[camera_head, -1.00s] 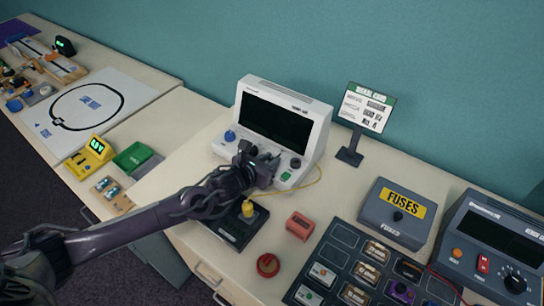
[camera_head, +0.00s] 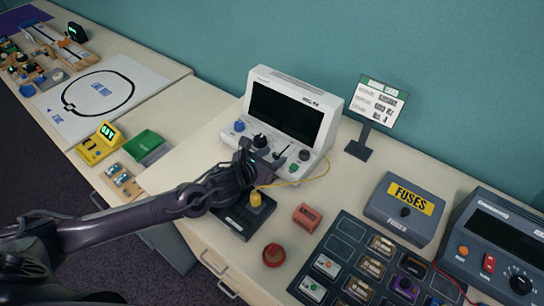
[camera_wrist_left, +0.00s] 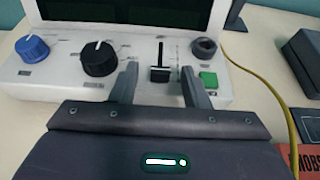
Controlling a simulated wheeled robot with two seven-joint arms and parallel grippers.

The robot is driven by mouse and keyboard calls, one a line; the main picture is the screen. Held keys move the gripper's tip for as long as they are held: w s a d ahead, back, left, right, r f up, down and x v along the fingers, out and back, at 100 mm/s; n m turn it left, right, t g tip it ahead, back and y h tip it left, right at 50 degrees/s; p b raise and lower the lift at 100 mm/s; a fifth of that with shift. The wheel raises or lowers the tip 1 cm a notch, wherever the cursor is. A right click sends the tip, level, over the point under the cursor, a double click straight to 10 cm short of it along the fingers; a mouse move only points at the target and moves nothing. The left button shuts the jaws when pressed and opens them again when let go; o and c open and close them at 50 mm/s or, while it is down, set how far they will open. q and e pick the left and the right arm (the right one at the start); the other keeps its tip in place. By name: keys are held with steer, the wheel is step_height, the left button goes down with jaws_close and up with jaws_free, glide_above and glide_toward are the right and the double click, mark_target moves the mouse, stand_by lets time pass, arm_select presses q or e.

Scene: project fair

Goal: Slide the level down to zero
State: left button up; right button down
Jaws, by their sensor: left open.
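The white instrument (camera_head: 286,108) with a dark screen stands on the table against the wall. In the left wrist view its sloped panel carries a vertical slot with a black slider knob (camera_wrist_left: 160,74) at the slot's lower end. My left gripper (camera_head: 268,160) is in front of this panel. In the left wrist view its two fingers (camera_wrist_left: 160,86) are apart, one on each side of the slider knob, with visible gaps and nothing held. Whether the fingertips touch the panel is unclear. My right gripper does not show.
On the panel are a blue knob (camera_wrist_left: 33,48), a black dial (camera_wrist_left: 99,58) and a green button (camera_wrist_left: 208,80). A yellow cable (camera_wrist_left: 262,80) runs at the right. The joystick box (camera_head: 238,218), red block (camera_head: 307,217) and fuse box (camera_head: 405,207) stand nearby.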

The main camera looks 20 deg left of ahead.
arm_select(q)
steer(key=b+v, duration=0.1)
steer(key=v, duration=0.5)
steer(key=shift+s+a+f+b, duration=0.1)
steer(key=shift+s+b, duration=0.15)
steer(key=shift+b, duration=0.05)
steer(key=shift+s+a+r, duration=0.15)
steer(key=shift+s+r, duration=0.2)
steer(key=shift+s, duration=0.1)
steer(key=shift+a+f, duration=0.1)
